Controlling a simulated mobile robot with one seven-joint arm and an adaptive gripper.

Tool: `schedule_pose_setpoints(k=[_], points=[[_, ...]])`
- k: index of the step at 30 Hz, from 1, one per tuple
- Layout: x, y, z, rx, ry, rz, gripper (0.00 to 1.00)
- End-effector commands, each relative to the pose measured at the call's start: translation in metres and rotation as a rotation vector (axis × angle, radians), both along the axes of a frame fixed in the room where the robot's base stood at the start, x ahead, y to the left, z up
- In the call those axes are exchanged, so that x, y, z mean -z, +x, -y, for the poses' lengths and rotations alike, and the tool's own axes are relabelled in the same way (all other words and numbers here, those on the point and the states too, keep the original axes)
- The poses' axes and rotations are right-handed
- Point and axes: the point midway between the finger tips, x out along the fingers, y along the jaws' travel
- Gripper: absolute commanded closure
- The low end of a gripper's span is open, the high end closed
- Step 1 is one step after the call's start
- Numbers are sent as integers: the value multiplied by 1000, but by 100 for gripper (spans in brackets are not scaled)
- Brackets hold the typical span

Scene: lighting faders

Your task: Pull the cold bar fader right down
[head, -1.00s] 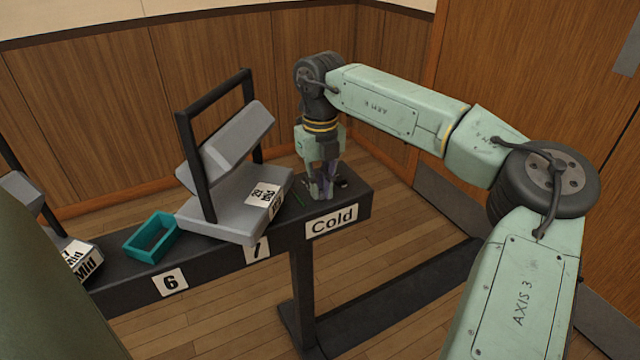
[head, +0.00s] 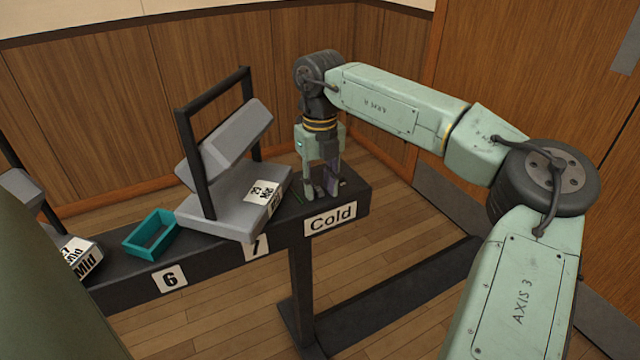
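The "Cold" label (head: 330,219) is on the front face at the right end of a long dark bar (head: 215,262). My gripper (head: 322,190) points down over the bar's top, just behind that label. Its two fingers stand apart, with a gap between the tips. The cold fader's knob and slot cannot be made out clearly; the fingers cover that spot. A small green mark (head: 298,199) shows on the bar's top just left of the fingers. Whether the fingers touch anything is too small to tell.
A grey lamp unit in a black yoke (head: 232,200) stands on the bar close to my gripper's left. A teal open tray (head: 151,236) lies farther left, near label 6 (head: 170,279). A wood-panelled wall (head: 110,110) is behind.

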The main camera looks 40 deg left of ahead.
Motion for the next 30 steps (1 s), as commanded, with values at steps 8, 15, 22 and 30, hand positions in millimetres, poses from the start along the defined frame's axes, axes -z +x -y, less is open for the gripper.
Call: schedule_pose_setpoints(k=[8, 15, 22, 30], points=[[-36, 1, -1, 2, 3, 4, 69], [-87, 0, -1, 2, 2, 3, 69], [-115, 0, 0, 0, 1, 0, 69], [-120, 0, 0, 0, 0, -1, 69]])
